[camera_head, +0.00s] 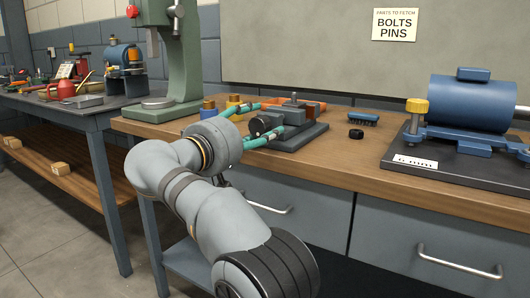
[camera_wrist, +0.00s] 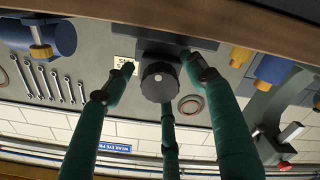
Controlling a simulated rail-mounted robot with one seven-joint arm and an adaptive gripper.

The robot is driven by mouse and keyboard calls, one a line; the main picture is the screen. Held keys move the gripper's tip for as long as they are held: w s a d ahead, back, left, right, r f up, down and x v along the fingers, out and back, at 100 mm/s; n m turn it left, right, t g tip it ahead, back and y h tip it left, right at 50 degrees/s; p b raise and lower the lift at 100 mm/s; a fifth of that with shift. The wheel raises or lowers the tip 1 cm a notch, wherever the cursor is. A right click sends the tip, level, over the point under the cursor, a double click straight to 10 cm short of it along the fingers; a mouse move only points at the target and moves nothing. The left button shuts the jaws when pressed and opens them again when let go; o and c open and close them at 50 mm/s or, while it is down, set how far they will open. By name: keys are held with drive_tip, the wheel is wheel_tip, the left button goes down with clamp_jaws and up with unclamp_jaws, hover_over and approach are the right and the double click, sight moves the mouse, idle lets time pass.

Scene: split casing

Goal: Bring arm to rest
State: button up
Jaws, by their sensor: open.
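My arm reaches from the bottom of the head view to the workbench. I cannot tell whether any finger touches the assembly.
A green press (camera_head: 180,60) stands left of my gripper, with blue and yellow parts (camera_head: 209,108) between. A brush (camera_head: 363,119) and black ring (camera_head: 356,134) lie right of the assembly. A blue cylinder (camera_head: 470,103) on a dark plate fills the bench's right. Some bare wood (camera_head: 345,165) shows in front.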

drive_tip(key=n+p, duration=0.2)
drive_tip(key=r+n+p, duration=0.1)
drive_tip(key=n+p, duration=0.1)
drive_tip(key=n, duration=0.1)
drive_tip(key=n+p, duration=0.4)
drive_tip(key=shift+n, duration=0.3)
drive_tip(key=n+p, duration=0.1)
drive_tip(key=p, duration=0.1)
drive_tip(key=n+p, duration=0.1)
drive_tip(key=n, duration=0.1)
drive_tip(key=shift+f+n+p, duration=0.2)
drive_tip(key=shift+n+p, duration=0.1)
drive_tip(key=shift+p, duration=0.05)
drive_tip(key=shift+f+n+p, duration=0.3)
drive_tip(key=shift+n+p, duration=0.35)
drive_tip(key=shift+n, duration=0.45)
drive_tip(key=shift+a, duration=0.1)
